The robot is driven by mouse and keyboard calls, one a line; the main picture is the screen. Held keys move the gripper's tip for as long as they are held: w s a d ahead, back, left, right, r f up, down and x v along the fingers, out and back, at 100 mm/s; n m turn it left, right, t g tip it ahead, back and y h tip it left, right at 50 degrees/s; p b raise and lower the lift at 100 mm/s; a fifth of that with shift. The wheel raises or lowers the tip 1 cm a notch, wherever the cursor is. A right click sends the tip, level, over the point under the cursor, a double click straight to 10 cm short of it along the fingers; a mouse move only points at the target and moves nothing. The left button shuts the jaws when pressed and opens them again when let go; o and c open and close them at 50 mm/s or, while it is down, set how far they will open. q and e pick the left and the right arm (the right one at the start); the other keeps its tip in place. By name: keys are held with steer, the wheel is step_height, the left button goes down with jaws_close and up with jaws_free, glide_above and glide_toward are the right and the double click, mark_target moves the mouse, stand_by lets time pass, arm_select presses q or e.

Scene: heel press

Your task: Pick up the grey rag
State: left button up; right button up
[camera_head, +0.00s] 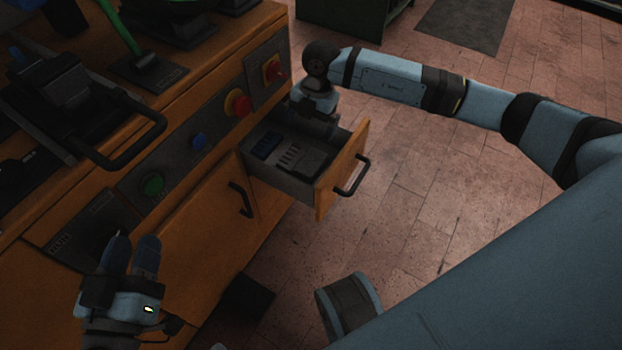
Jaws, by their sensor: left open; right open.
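I cannot make out the grey rag for certain. The open drawer (330,195) of the orange cabinet holds a dark grey item with light marks (293,158) and a small blue item (265,145); I cannot tell whether either is cloth. My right gripper (312,124) is over the back of the drawer, pointing down, open; its fingertips are dark and hard to make out. It hides part of the drawer's inside. My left gripper (132,243) is open and empty in front of the cabinet at lower left, its two dark fingers pointing up.
A black bar handle (125,150) juts out at left. A dark block (247,298) is by the cabinet's foot. Tiled floor (430,190) lies clear at right.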

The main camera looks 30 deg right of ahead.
steer(key=w+d+m+h+b, duration=0.1)
steer(key=w+d+h, duration=0.1)
steer(key=d, duration=0.2)
steer(key=b, duration=0.3)
glide_above(320, 151)
step_height(320, 151, down, 8)
steer(key=shift+w+d+r, duration=0.1)
steer(key=shift+r, duration=0.15)
steer(key=shift+f, duration=0.75)
step_height(320, 151, down, 2)
steer(key=shift+f+b, duration=0.1)
steer(key=shift+b, duration=0.75)
step_height(320, 151, down, 2)
steer(key=shift+w+f+b, duration=0.1)
steer(key=shift+f+b, duration=0.05)
steer(key=shift+b, duration=0.5)
steer(key=shift+f, duration=0.15)
steer(key=c, duration=1)
arm_select(q)
steer(key=f, duration=0.2)
steer(key=f+m, duration=0.1)
steer(key=w+f+m+g, duration=0.1)
steer(key=f, duration=0.1)
steer(key=shift+a+f, duration=0.1)
steer(key=shift+f, duration=0.25)
